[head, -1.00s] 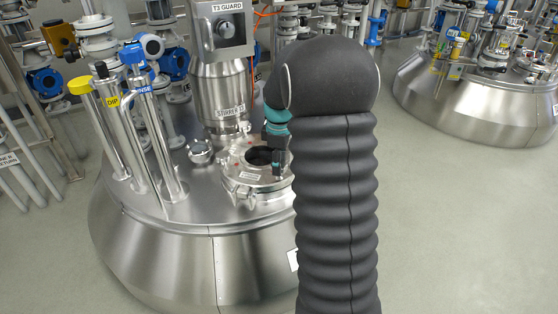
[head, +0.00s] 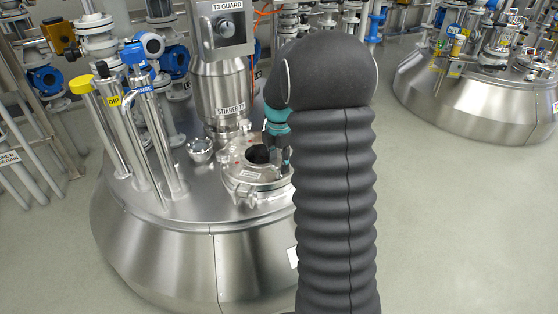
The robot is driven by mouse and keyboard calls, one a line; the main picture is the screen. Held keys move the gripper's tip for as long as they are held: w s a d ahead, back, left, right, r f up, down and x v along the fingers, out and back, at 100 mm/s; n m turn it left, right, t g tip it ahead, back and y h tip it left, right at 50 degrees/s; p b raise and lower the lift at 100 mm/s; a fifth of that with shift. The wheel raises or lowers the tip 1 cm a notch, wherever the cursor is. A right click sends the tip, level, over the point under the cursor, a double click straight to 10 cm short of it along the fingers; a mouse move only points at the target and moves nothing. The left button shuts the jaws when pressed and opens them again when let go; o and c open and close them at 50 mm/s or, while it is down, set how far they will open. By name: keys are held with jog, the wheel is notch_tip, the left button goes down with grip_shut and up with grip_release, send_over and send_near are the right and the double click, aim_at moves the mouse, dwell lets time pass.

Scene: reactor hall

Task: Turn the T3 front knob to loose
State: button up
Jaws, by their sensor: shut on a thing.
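The T3 vessel (head: 160,240) is a steel tank with a domed top. An open round hatch (head: 240,180) with a dark hole sits on its top, with small fittings around the rim. My gripper (head: 285,168), dark with teal parts, points down at the hatch's right side. My arm hides part of it. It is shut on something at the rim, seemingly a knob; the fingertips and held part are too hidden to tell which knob. A lug (head: 247,200) shows at the hatch's front left edge.
The T3 GUARD box (head: 226,25) and stirrer column (head: 222,90) stand behind the hatch. Steel pipes with yellow and blue caps (head: 135,130) rise at the left. Another vessel (head: 470,105) stands at the back right. The floor at right is clear.

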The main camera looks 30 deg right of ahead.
aim_at(279, 162)
jog(key=shift+s+f+n, duration=0.1)
jog(key=shift+f+n, duration=0.1)
jog(key=shift+n, duration=0.4)
jog(key=o, duration=1.2)
jog(key=shift+c, duration=0.2)
jog(key=shift+r, duration=0.1)
notch_tip(279, 162, up, 12)
